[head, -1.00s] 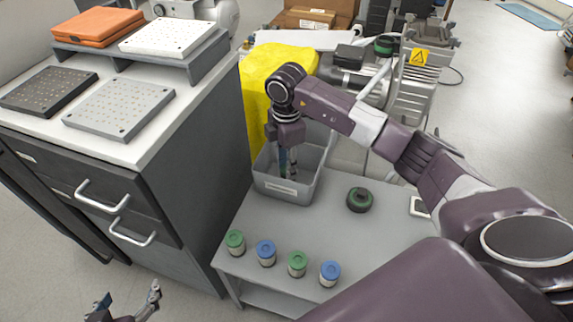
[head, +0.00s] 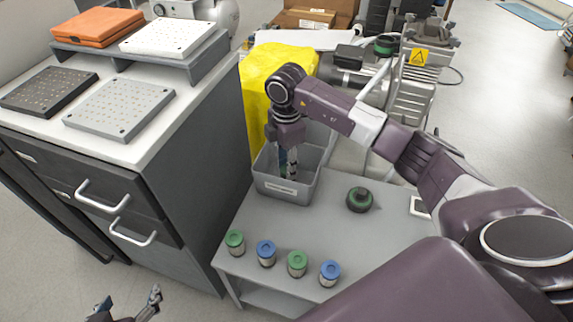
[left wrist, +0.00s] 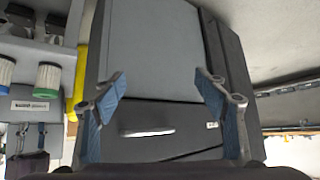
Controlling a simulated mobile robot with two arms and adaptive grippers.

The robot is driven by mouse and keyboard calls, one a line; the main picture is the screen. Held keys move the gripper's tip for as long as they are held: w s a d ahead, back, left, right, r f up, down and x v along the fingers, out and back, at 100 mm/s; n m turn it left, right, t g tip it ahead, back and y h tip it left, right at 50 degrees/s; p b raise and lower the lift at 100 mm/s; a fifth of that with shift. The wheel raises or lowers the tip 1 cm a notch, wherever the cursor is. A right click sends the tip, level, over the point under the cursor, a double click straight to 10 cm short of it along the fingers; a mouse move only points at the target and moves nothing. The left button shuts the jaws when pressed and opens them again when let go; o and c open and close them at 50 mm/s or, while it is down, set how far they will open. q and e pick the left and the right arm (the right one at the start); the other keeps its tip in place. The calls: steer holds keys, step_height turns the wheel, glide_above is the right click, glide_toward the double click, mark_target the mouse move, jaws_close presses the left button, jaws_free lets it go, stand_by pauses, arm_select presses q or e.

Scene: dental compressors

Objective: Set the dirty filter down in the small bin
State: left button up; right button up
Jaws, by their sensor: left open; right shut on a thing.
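The small grey bin (head: 287,190) stands on the back left of the low grey table, with a label on its front. My right gripper (head: 288,168) points down into the bin, its fingertips below the rim. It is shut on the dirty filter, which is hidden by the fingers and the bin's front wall. I cannot tell whether the filter touches the bin floor. My left gripper (head: 133,304) is low at the bottom edge of the head view, open and empty; its spread fingers also show in the left wrist view (left wrist: 162,92).
Several filters with green and blue caps (head: 297,264) stand in a row along the grey table's (head: 330,222) front.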

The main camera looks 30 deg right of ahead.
arm_select(q)
steer(key=shift+s+a+f+g, duration=0.2)
steer(key=shift+s+f+g, duration=0.15)
steer(key=shift+s, duration=0.15)
steer(key=shift+s+a+f, duration=0.1)
steer(key=shift+s+f, duration=0.15)
steer(key=shift+s, duration=0.1)
arm_select(e)
steer(key=shift+f, duration=0.1)
arm_select(q)
steer(key=shift+s, duration=0.1)
stand_by(0.7)
steer(key=shift+s+a+f+g, duration=0.15)
steer(key=shift+s+f+g, duration=0.05)
steer(key=shift+g, duration=0.05)
steer(key=shift+s, duration=0.1)
steer(key=shift+s+a+f+p, duration=0.1)
steer(key=shift+s+f+p, duration=0.1)
steer(key=shift+s+p, duration=0.1)
arm_select(e)
steer(key=shift+f, duration=0.1)
arm_select(q)
steer(key=shift+s+f, duration=0.1)
steer(key=shift+s+a+f+g, duration=0.1)
steer(key=shift+s+g, duration=0.1)
steer(key=shift+g, duration=0.1)
